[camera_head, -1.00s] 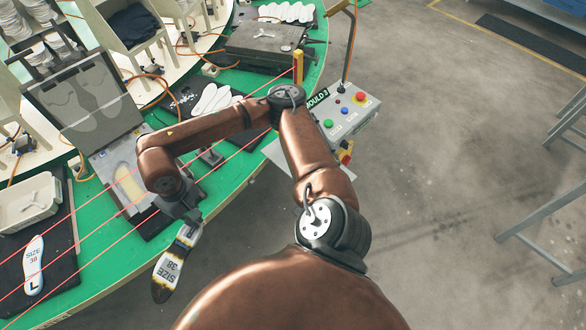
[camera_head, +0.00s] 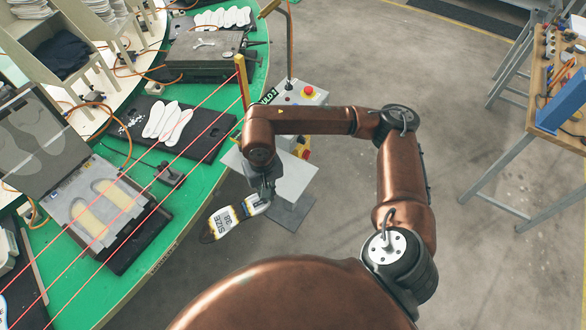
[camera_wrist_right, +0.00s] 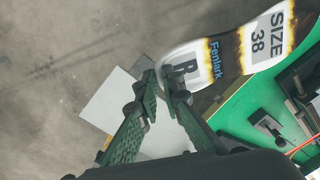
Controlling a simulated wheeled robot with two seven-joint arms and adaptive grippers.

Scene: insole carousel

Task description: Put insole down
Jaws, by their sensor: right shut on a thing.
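My right gripper (camera_head: 262,198) is shut on the heel end of an insole (camera_head: 226,219) printed "SIZE 38". In the right wrist view the fingertips (camera_wrist_right: 165,84) pinch the insole (camera_wrist_right: 262,42) at its "R" label; it also reads "Fenlark". The insole is white and black with scorched yellow-brown edges and hangs in the air beyond the green table's edge. A pale square-topped stand (camera_head: 297,178) is close to the gripper, partly hidden by my arm; a pale square shows in the wrist view (camera_wrist_right: 108,103). My left gripper is not in view.
The green table (camera_head: 165,228) runs along the left, with an open mould (camera_head: 70,212) holding two yellowish foot shapes. White insoles (camera_head: 168,122) lie on a black mat behind it. Red beams cross the table. A button box (camera_head: 290,95) and yellow post (camera_head: 241,78) stand near its edge.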

